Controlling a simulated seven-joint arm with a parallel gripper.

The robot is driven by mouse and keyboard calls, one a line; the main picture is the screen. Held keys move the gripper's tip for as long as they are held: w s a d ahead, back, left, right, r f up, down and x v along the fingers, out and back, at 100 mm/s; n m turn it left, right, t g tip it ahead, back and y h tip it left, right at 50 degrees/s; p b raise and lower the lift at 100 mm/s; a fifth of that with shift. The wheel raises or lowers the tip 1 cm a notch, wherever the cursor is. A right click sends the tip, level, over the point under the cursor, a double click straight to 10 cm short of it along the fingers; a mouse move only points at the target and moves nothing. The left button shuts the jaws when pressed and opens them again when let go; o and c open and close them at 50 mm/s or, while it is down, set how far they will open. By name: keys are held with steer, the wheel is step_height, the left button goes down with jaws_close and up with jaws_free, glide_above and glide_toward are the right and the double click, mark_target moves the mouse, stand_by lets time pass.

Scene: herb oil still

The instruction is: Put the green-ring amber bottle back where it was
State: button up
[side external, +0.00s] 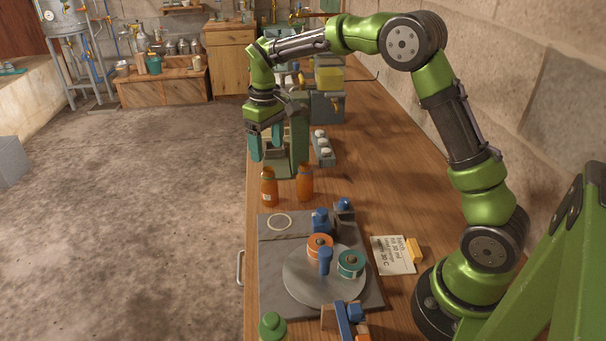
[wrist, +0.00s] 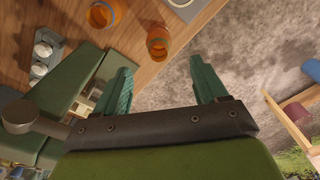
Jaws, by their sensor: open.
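Two amber bottles stand upright on the wooden bench in the side view. The left amber bottle (side external: 269,190) is near the bench's left edge and looks greenish at its neck; the right amber bottle (side external: 305,184) stands beside it. I cannot clearly tell which carries the green ring. In the wrist view, one amber bottle (wrist: 158,44) is near the bench edge and the other (wrist: 103,15) is farther left. My gripper (side external: 266,146) is open and empty, above and behind the bottles, with its fingers (wrist: 161,80) apart from them.
A grey slab (side external: 274,249) in front has a pale ring mark (side external: 279,222) and a round plate (side external: 300,286) with orange-topped and teal-topped items. A note card (side external: 393,255) lies to its right. A rack of white-topped items (side external: 323,150) and a green stand (side external: 299,140) are behind the bottles.

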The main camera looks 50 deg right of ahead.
steer(key=s+a+r+m+t, duration=0.1)
steer(key=s+a+r+t, duration=0.1)
steer(key=s+r, duration=0.5)
steer(key=s+a+r+m+t+y, duration=0.1)
steer(key=s+a+m+t, duration=0.1)
steer(key=s, duration=0.7)
steer(key=s+a+m+t+y, duration=0.1)
steer(key=s+m+t, duration=0.1)
steer(key=s, duration=0.7)
steer(key=shift+s+a+r+t, duration=0.35)
steer(key=shift+r+t, duration=0.05)
steer(key=shift+t, duration=0.1)
